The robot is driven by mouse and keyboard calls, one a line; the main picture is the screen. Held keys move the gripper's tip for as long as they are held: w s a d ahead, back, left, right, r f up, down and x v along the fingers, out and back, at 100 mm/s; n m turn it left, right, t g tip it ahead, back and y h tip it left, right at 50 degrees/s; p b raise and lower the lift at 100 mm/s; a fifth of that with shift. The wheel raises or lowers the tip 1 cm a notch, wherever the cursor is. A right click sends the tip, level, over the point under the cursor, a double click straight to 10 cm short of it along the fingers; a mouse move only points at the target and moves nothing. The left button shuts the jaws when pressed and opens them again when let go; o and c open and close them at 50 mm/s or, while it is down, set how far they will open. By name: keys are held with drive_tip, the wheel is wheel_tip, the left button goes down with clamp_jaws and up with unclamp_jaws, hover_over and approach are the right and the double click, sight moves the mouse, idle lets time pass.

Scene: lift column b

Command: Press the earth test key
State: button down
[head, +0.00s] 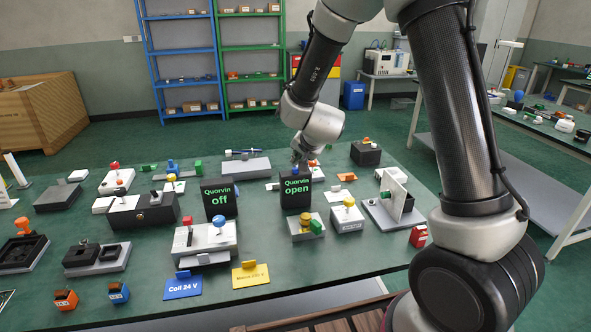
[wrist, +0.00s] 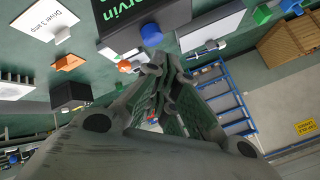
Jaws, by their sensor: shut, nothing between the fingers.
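No label reading earth test shows, so I cannot tell for sure which part is the key. A black display box (head: 296,194) reads "Quorvin open" in green, and it shows close up in the wrist view (wrist: 150,15). A round blue button (wrist: 152,34) sticks out of this box. My gripper (head: 301,160) is shut and empty, just behind the box in the head view. In the wrist view its fingertips (wrist: 157,62) lie close to the blue button; I cannot tell whether they touch it.
Another black display (head: 220,199) reads "Quorvin off". A device with a blue knob (head: 216,233) stands before it, above a blue "Coil 24 V" card (head: 183,286) and a yellow card (head: 250,275). A yellow-knobbed box (head: 347,217) and a bracketed device (head: 392,205) stand at right.

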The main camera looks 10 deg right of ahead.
drive_tip(key=shift+f, duration=0.35)
drive_tip(key=shift+f, duration=0.5)
idle(0.6)
drive_tip(key=shift+r, duration=0.9)
idle(0.3)
drive_tip(key=s+d+r+n+g+y, duration=0.1)
drive_tip(key=s+d+r+n+y, duration=0.15)
drive_tip(key=s+r, duration=0.6)
drive_tip(key=s+d+r+n+g+h, duration=0.1)
drive_tip(key=s+d+r, duration=0.2)
drive_tip(key=s, duration=0.6)
drive_tip(key=s+d+r+n+g+h, duration=0.1)
drive_tip(key=s+d+r+n, duration=0.1)
drive_tip(key=s+d, duration=0.4)
drive_tip(key=s+d+r+n+g+h, duration=0.1)
drive_tip(key=s+d+r+n, duration=0.1)
drive_tip(key=s, duration=1)
drive_tip(key=d+r, duration=0.1)
drive_tip(key=d, duration=0.1)
drive_tip(key=shift+s+d+r+g, duration=0.2)
drive_tip(key=shift+d+r+g, duration=0.1)
drive_tip(key=shift+r+g, duration=0.1)
drive_tip(key=shift+n, duration=0.25)
